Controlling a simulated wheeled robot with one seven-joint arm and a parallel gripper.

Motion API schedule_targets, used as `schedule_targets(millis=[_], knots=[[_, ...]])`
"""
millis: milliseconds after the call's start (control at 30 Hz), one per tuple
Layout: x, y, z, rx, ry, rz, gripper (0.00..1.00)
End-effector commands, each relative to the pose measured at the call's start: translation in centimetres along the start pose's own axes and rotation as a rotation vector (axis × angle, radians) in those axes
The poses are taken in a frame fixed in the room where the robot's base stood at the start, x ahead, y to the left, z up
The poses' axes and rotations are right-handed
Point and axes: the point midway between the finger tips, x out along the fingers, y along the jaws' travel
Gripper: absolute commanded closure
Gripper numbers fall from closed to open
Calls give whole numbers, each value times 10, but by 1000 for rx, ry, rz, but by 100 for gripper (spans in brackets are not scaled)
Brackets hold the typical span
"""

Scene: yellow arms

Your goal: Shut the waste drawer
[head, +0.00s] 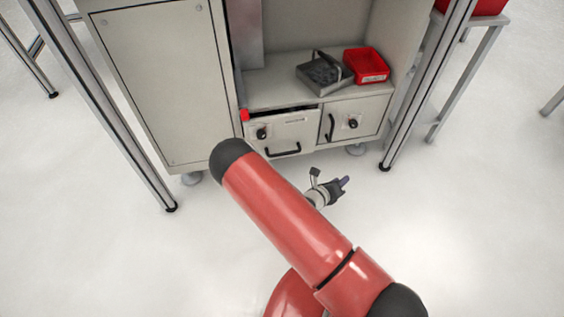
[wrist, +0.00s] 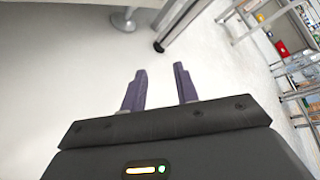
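The waste drawer (head: 283,134) is a light grey front with a dark bar handle (head: 284,152) and a black knob, low in the cabinet. It stands slightly out, with a dark gap along its top edge. My gripper (head: 343,183) is in front of and below the cabinet, to the right of the drawer and apart from it. In the wrist view my gripper (wrist: 161,85) shows two purple fingers spread apart with nothing between them. The drawer is not visible in the wrist view.
Beside the drawer is a closed door (head: 353,118) with a handle and knob. A grey tray (head: 324,75) and a red bin (head: 366,65) sit on the shelf above. Metal frame legs (head: 428,85) stand on both sides. The white floor in front is clear.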

Motion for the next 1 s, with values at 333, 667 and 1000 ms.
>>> schedule_targets(millis=[333,667,1000], knots=[[-69,95,91,-651,-1002,-106,70],[-80,115,120,-705,-1139,-118,70],[-58,127,161,-704,-1134,-117,70]])
